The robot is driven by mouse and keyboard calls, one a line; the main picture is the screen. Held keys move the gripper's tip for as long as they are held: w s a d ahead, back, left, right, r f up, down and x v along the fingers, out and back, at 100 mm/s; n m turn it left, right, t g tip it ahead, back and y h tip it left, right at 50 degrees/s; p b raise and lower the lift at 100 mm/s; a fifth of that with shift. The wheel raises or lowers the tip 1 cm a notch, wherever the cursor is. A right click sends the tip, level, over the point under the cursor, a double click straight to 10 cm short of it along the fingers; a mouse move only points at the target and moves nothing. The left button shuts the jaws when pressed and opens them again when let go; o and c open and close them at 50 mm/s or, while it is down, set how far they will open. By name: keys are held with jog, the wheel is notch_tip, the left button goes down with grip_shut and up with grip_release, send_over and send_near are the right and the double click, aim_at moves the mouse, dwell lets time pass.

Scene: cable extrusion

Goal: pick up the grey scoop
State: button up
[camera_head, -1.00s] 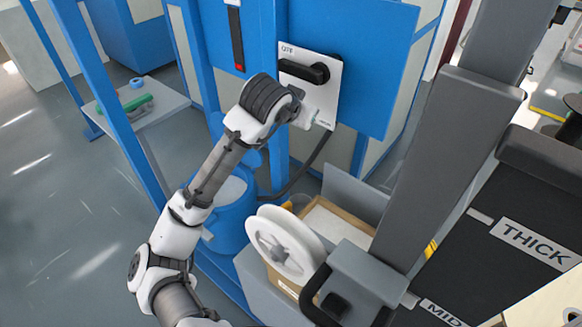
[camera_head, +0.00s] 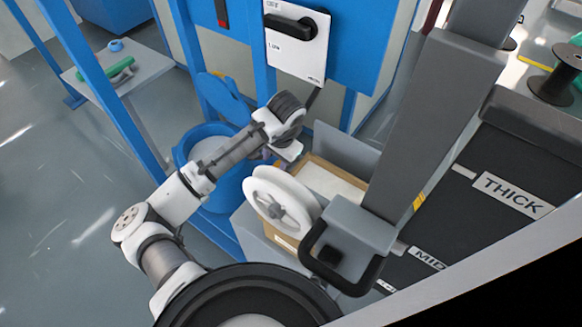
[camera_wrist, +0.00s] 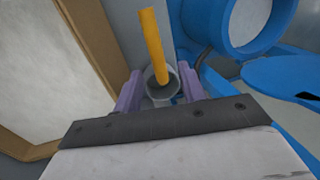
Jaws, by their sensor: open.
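The grey scoop (camera_wrist: 166,90) shows in the wrist view as a small round grey cup with a long yellow handle (camera_wrist: 152,45). The handle points away toward the top of the picture. My gripper (camera_wrist: 160,76) has its two purple fingers apart, one on each side of the cup. I cannot tell whether either finger touches it. In the head view my gripper (camera_head: 290,150) is low between the blue drum and the open carton.
An open carton (camera_head: 347,182) with pale contents is right of my gripper, with a white spool (camera_head: 280,205) in front. A blue drum (camera_head: 232,190) with its lid (camera_head: 222,95) raised stands left. A switch panel (camera_head: 297,42) is above. A grey post (camera_head: 430,120) stands right.

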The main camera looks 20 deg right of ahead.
jog(key=shift+w+a+f+p, duration=0.1)
jog(key=shift+f+p, duration=0.2)
jog(key=shift+f, duration=0.6)
jog(key=shift+w+a+f+p, duration=0.15)
jog(key=shift+f+p, duration=0.2)
jog(key=shift+f, duration=0.55)
jog(key=shift+w+a+f+p, duration=0.1)
jog(key=shift+f+p, duration=0.2)
jog(key=shift+f, duration=0.6)
grip_shut()
